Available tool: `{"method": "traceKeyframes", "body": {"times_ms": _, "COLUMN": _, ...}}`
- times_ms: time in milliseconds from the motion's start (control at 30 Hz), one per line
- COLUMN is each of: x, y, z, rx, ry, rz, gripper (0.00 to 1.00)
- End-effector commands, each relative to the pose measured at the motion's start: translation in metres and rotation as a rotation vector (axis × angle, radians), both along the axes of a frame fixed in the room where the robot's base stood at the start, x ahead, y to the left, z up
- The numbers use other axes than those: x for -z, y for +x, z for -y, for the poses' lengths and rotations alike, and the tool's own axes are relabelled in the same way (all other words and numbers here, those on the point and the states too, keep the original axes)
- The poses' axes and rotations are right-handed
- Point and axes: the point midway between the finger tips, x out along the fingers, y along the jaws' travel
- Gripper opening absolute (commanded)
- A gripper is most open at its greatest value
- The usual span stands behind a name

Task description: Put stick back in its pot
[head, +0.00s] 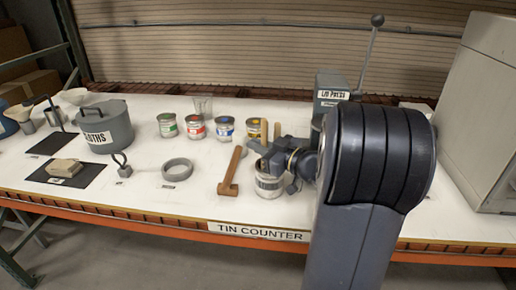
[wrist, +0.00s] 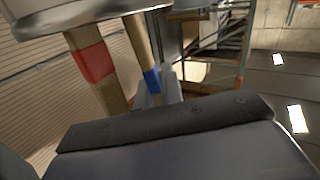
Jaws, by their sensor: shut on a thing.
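My gripper (head: 283,152) is above the front right of the white counter, over a grey-white pot with a label (head: 268,184). In the wrist view its fingers (wrist: 158,95) are shut at the blue-banded end of a wooden stick (wrist: 138,45). A second wooden stick with a red band (wrist: 93,65) is beside it, its end hidden behind my gripper's body. A pale round rim (wrist: 75,18) crosses the top of the wrist view, above both sticks. I cannot tell whether the held stick is inside the pot.
Behind are tins with green (head: 167,125), red (head: 196,127), blue (head: 226,127) and yellow (head: 254,127) labels. A lid press (head: 331,90) stands behind right. A tape-like ring (head: 177,169) lies left.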

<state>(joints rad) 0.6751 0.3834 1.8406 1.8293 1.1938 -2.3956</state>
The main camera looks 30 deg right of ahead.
Motion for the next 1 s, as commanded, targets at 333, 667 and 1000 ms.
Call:
{"method": "traceKeyframes", "body": {"times_ms": 333, "x": 0.0077, "y": 0.0011, "z": 0.0007, "rx": 0.000, "ry": 0.000, "rz": 0.000, "gripper": 0.00}}
{"method": "traceKeyframes", "body": {"times_ms": 667, "x": 0.0074, "y": 0.0010, "z": 0.0007, "rx": 0.000, "ry": 0.000, "rz": 0.001, "gripper": 0.21}}
{"method": "traceKeyframes", "body": {"times_ms": 1000, "x": 0.0076, "y": 0.0009, "z": 0.0007, "rx": 0.000, "ry": 0.000, "rz": 0.000, "gripper": 0.33}}
